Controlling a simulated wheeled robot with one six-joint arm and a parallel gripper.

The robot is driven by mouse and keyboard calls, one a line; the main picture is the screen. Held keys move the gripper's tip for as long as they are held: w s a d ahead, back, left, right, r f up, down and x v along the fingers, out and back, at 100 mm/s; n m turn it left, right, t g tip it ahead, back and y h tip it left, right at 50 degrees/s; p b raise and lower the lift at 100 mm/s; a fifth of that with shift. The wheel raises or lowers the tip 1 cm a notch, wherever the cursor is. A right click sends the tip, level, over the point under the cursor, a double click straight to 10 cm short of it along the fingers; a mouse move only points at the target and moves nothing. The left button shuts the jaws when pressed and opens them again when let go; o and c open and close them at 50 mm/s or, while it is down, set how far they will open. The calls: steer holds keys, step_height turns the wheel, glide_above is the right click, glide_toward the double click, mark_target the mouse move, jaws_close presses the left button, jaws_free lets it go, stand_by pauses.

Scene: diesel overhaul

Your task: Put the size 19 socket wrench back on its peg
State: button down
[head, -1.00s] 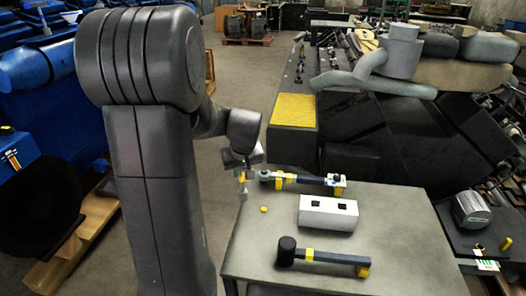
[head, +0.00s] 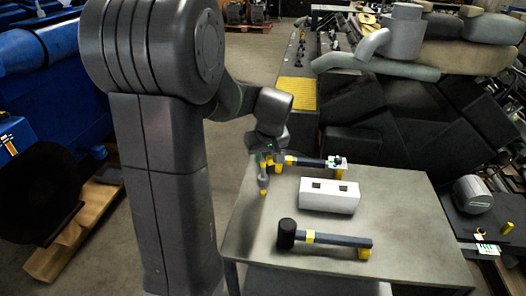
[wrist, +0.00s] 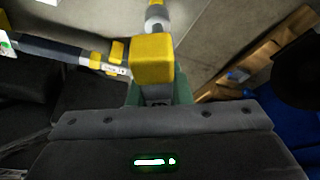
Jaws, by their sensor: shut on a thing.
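My gripper (head: 265,160) is shut on a small socket wrench (head: 263,178), upright with its grey shaft hanging down. In the wrist view the wrench's yellow block (wrist: 153,57) sits between the green fingers (wrist: 157,95), and its grey shaft points away from me. No size mark is legible. The peg is not clear in the wrist view.
The grey table (head: 400,210) carries a long dark-handled tool (head: 310,162) on yellow supports just right of my gripper, a white block (head: 328,197) with two square holes, and a black-headed mallet (head: 335,240) in front. The tabletop between mallet and peg is clear.

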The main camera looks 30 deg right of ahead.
mark_target(264, 162)
steer(key=shift+f+b, duration=0.45)
steer(key=shift+f, duration=0.35)
steer(key=shift+s, duration=0.1)
steer(key=shift+f+b, duration=1.1)
steer(key=shift+f, duration=0.1)
steer(key=c, duration=0.7)
jaws_free()
steer(key=shift+r, duration=0.1)
steer(key=shift+r+p, duration=3.1)
steer(key=shift+r, duration=1.35)
